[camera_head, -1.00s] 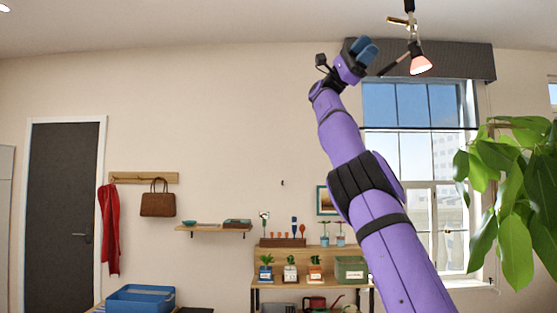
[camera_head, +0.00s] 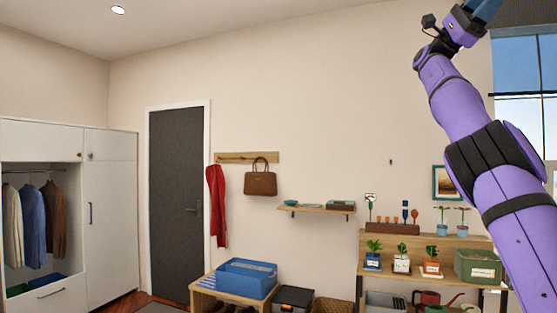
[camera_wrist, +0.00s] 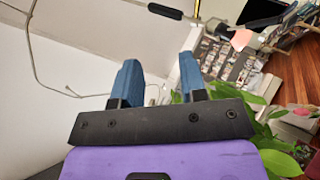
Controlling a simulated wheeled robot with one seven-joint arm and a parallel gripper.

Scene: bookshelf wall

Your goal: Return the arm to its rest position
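My purple arm reaches up along the right side of the head view. My gripper (camera_head: 484,10) is at the top edge there, partly cut off, raised high and away from all surfaces. In the wrist view my gripper (camera_wrist: 160,82) shows two blue fingers standing apart with a clear gap between them. Nothing is held between the fingers.
A potting bench (camera_head: 440,243) with several plants stands low at the right, behind my arm. A blue bin (camera_head: 246,281) sits on a low wooden bench. A wardrobe (camera_head: 112,213) and a dark door (camera_head: 175,200) are at left.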

